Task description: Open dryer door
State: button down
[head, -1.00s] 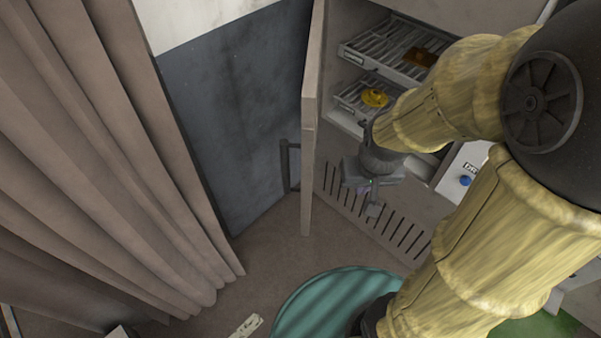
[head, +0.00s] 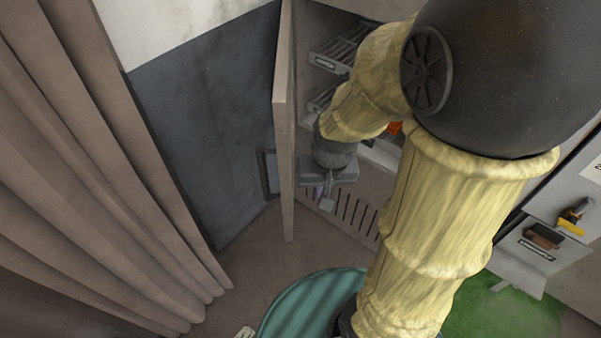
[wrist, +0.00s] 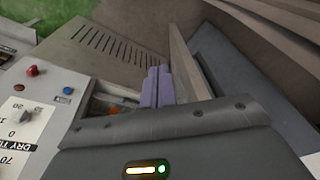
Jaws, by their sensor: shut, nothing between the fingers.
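The dryer door (head: 284,150) stands swung out from the dryer, seen nearly edge-on in the head view, with its dark handle (head: 266,172) on the left, outer side. The dryer's open front shows wire racks (head: 335,50) inside, partly hidden by my arm. My gripper (head: 326,203) is just right of the door, on its inner side, low in front of the dryer. In the wrist view its purple fingers (wrist: 157,87) are shut with nothing between them, and the door (wrist: 187,62) rises close on their right. I cannot tell whether they touch.
Vent slots (wrist: 100,45) run along the dryer's lower front. A control panel (wrist: 30,110) with knobs is at left in the wrist view. A curtain (head: 100,170) hangs at left, and a round teal surface (head: 310,305) lies below. Tool drawers (head: 545,240) are at right.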

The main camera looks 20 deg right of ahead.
jog(key=w+d+f+m+y+b, duration=0.3)
jog(key=w+d+m+y, duration=0.5)
jog(key=m, duration=1.1)
jog(key=w+d+f, duration=0.1)
jog(key=w+d, duration=0.1)
jog(key=shift+w+f, duration=0.2)
jog(key=shift+w, duration=0.2)
jog(key=shift+f, duration=0.1)
jog(key=w+a+f+p, duration=0.3)
jog(key=a+f, duration=0.4)
jog(key=a, duration=0.3)
jog(key=shift+a+p, duration=0.35)
jog(key=shift+p, duration=0.25)
jog(key=shift+a, duration=0.15)
